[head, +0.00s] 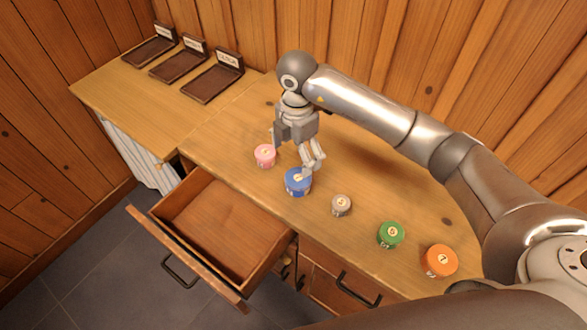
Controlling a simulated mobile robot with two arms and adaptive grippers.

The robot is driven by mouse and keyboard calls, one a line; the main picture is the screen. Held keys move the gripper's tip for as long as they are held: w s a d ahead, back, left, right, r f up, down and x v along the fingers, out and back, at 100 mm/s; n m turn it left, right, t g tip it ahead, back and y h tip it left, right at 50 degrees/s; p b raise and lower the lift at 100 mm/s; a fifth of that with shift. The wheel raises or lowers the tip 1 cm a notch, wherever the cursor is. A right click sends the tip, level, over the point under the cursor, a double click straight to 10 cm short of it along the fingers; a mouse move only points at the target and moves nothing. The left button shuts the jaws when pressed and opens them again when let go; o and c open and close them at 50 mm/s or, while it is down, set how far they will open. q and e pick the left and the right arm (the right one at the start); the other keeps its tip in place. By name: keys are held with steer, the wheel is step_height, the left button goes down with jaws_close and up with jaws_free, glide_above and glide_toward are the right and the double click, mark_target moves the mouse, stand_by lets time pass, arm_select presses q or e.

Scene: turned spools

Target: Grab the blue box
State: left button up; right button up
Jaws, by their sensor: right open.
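The blue box (297,183) is a small round blue container with a pale label on its lid. It stands upright on the wooden counter, near the front edge above the open drawer. My right gripper (292,160) is open, its fingers pointing down just behind the blue box. One finger is close to or over the box's far rim; I cannot tell whether it touches. The other finger is near the pink box (265,156), to the left. My left gripper is not in view.
A grey box (341,205), a green box (391,235) and an orange box (440,261) stand in a row to the right. An empty drawer (166,214) is pulled out below the counter (222,150). Dark labelled trays (212,84) stand at the back left.

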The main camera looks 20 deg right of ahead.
mark_target(297, 178)
steer(key=f, duration=0.2)
steer(key=s+f, duration=0.1)
steer(key=f, duration=0.1)
steer(key=shift+s+p, duration=0.15)
steer(key=shift+p, duration=0.2)
steer(key=shift+f, duration=0.3)
step_height(297, 178, down, 5)
steer(key=shift+s+r+p, duration=0.1)
steer(key=shift+p, duration=0.9)
steer(key=c, duration=0.4)
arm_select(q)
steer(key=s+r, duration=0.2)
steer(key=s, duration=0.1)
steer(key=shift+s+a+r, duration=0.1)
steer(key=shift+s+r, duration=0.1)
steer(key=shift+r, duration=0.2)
arm_select(e)
steer(key=c, duration=0.7)
